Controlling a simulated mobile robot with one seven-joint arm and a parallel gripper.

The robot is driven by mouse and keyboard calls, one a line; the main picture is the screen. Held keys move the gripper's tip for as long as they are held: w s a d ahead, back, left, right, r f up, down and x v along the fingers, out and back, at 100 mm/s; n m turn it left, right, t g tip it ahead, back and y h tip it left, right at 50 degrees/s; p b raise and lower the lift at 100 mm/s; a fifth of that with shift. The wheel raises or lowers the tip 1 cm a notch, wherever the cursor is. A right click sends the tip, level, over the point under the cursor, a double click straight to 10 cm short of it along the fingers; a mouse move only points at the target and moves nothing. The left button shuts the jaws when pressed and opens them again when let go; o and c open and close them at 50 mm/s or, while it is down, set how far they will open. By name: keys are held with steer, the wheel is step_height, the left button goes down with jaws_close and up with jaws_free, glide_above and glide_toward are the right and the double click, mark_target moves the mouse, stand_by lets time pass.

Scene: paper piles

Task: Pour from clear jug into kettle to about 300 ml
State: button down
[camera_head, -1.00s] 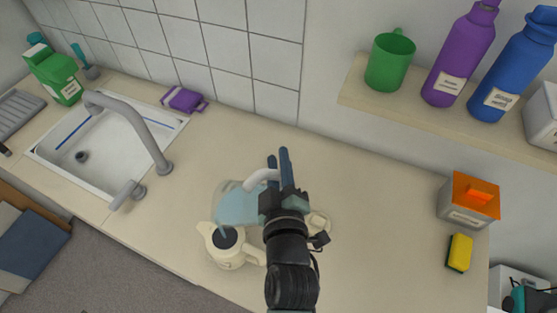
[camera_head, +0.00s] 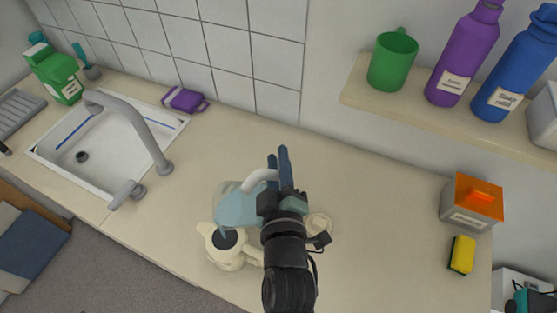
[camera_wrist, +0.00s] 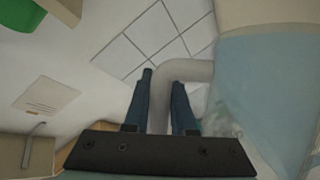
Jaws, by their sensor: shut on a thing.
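The clear jug (camera_head: 236,206) holds blue-tinted liquid and is tilted to the left over the cream kettle (camera_head: 224,256). A blue stream runs from the jug's lip toward the kettle's dark round opening (camera_head: 225,239). My gripper (camera_head: 279,172) is shut on the jug's white handle (camera_head: 259,178). In the wrist view the handle (camera_wrist: 186,70) passes between my fingers (camera_wrist: 161,105), with the jug's liquid (camera_wrist: 265,90) at the right. The kettle's handle is partly hidden by my arm. The level inside the kettle cannot be seen.
A round cream lid-like piece (camera_head: 319,225) lies right of my wrist. The sink (camera_head: 95,155) and grey tap (camera_head: 135,125) are at the left. An orange-topped box (camera_head: 472,202) and yellow sponge (camera_head: 462,254) stand at the right. A shelf (camera_head: 420,113) is above. The counter's middle is clear.

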steer(key=shift+a+f+b, duration=0.1)
steer(key=shift+b, duration=0.5)
stand_by(0.4)
steer(key=shift+s+a+r+n+t+b, duration=0.25)
steer(key=shift+n+t+b, duration=0.2)
steer(key=shift+n, duration=0.25)
stand_by(1.8)
steer(key=shift+s+a+f+n+b, duration=0.1)
steer(key=shift+a+f+n+b, duration=0.15)
steer(key=shift+b, duration=0.3)
stand_by(4.0)
